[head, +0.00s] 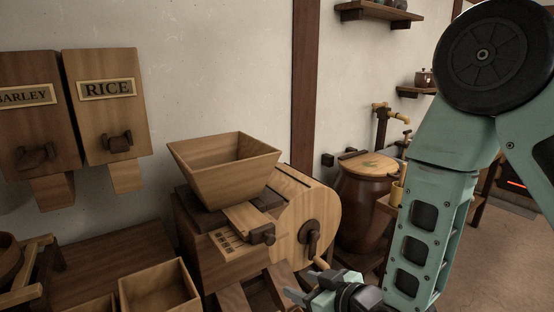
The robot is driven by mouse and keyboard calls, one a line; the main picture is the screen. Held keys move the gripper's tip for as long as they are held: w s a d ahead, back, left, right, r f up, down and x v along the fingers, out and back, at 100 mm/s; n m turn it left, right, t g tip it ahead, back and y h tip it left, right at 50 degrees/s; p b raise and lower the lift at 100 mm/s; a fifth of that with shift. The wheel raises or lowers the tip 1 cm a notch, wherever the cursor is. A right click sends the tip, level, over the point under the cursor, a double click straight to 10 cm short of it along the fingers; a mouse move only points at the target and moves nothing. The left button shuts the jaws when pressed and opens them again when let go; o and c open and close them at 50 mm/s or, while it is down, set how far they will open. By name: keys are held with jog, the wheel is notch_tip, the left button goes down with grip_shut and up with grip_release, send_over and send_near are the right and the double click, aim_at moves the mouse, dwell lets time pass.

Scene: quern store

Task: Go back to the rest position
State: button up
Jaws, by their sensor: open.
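My gripper (312,298) is at the bottom of the head view, pointing left, in front of the wooden mill. Its pale fingers are partly cut off by the frame edge. It is open, and I see nothing held in it. My teal arm comes down from the upper right to it. The mill has a square tapered hopper (222,165) on top and a round drum side (311,225) with a dark crank (312,238). I cannot tell whether the gripper touches the crank's handle near it.
Wall dispensers marked BARLEY (28,120) and RICE (104,105) hang at the left. An open wooden box (158,290) sits at the lower left. A lidded barrel (362,205) stands behind my arm beside a brass tap (381,107). Floor shows at the lower right.

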jog(key=s+d+r+g+h, duration=0.2)
jog(key=s+r+g, duration=0.1)
jog(key=s, duration=0.4)
jog(key=s+d+r+g+h+p, duration=0.1)
jog(key=s+d+r+g+h, duration=0.2)
jog(key=s+r, duration=0.2)
jog(key=s+d+r+g+h+p, duration=0.1)
jog(key=s+d+r+g+h, duration=0.1)
jog(key=s, duration=0.7)
notch_tip(320, 180, up, 2)
jog(key=shift+s+d+g+h, duration=0.35)
jog(key=shift+d+g, duration=0.25)
jog(key=shift+g, duration=0.5)
